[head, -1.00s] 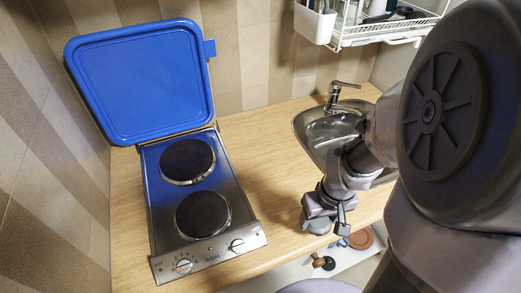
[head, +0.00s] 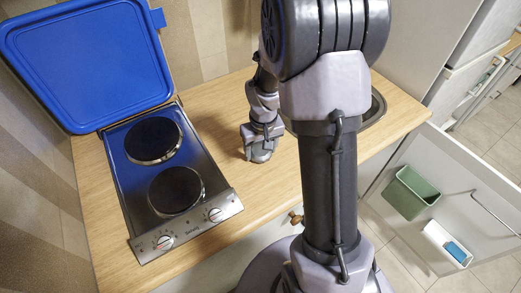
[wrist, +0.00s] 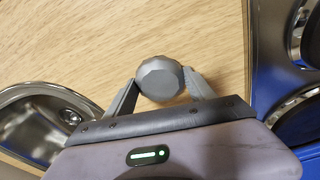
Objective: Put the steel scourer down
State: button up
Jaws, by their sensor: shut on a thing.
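The steel scourer (wrist: 160,78) is a grey, faceted ball between my two fingertips in the wrist view. My gripper (wrist: 159,84) is shut on it, with one finger on each side. In the head view my gripper (head: 261,150) points down over the wooden worktop (head: 228,108), between the hob and the sink. The scourer cannot be told clearly from the fingers there. I cannot tell whether it touches the worktop or hangs just above it.
The hob (head: 195,150) stands left, its blue lid (head: 85,60) raised. The sink (wrist: 40,122) is on the other side, mostly hidden by my arm in the head view. Bare worktop surrounds the gripper. An open cabinet door with a green bin (head: 410,193) is at right.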

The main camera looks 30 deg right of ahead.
jog(key=shift+f, duration=0.15)
jog(key=o, duration=1.5)
jog(key=shift+c, duration=0.2)
